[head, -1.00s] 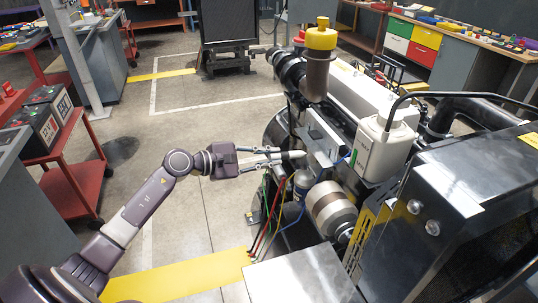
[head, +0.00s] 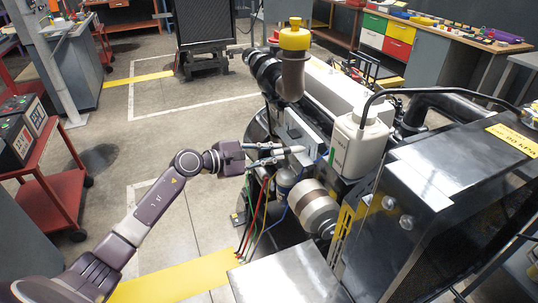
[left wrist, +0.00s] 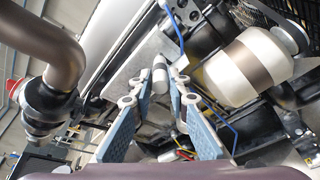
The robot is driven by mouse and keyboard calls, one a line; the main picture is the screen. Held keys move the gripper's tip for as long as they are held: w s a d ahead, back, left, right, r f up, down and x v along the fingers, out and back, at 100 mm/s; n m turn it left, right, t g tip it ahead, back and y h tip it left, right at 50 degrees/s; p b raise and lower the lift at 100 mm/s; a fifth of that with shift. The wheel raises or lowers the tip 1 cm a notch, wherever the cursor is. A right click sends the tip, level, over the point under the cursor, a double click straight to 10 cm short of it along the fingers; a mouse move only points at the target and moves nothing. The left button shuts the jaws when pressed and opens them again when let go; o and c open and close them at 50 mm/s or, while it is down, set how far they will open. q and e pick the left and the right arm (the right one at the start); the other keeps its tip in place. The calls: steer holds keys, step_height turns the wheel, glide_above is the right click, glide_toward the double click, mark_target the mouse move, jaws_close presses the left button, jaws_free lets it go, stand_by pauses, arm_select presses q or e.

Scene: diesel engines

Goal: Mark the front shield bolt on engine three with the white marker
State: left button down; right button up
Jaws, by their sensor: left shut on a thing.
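My left gripper (head: 268,154) is shut on the white marker (head: 292,150), whose tip points right toward the engine's side. In the left wrist view the marker (left wrist: 160,74) shows between the blue-padded fingers (left wrist: 155,120). The engine (head: 330,110) fills the right half of the head view. Two silver round bolt heads, one upper (head: 388,202) and one lower (head: 406,222), sit on the black shield-like housing (head: 440,215) at the lower right. They are well to the right of the marker and apart from it. I cannot read an engine number. My right gripper is out of view.
A white canister (head: 360,142), a yellow-capped filler neck (head: 294,60) and a pale round drum (head: 313,207) stand out near the gripper. A red cart (head: 50,190) stands at left, with open floor between.

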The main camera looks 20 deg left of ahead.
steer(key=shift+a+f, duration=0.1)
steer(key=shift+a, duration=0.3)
arm_select(q)
steer(key=shift+d, duration=0.1)
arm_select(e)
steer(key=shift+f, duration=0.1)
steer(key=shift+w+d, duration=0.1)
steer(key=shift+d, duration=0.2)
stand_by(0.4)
arm_select(q)
steer(key=shift+w+d+b, duration=0.15)
steer(key=shift+w+b, duration=0.05)
steer(key=shift+b, duration=0.1)
steer(key=shift+b, duration=0.3)
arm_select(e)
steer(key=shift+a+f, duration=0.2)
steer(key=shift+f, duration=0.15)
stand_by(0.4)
arm_select(q)
steer(key=shift+w+f+b, duration=0.15)
steer(key=shift+f+b, duration=0.15)
steer(key=shift+b, duration=0.15)
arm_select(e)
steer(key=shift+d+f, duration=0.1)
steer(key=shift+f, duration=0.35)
arm_select(q)
steer(key=shift+r, duration=0.45)
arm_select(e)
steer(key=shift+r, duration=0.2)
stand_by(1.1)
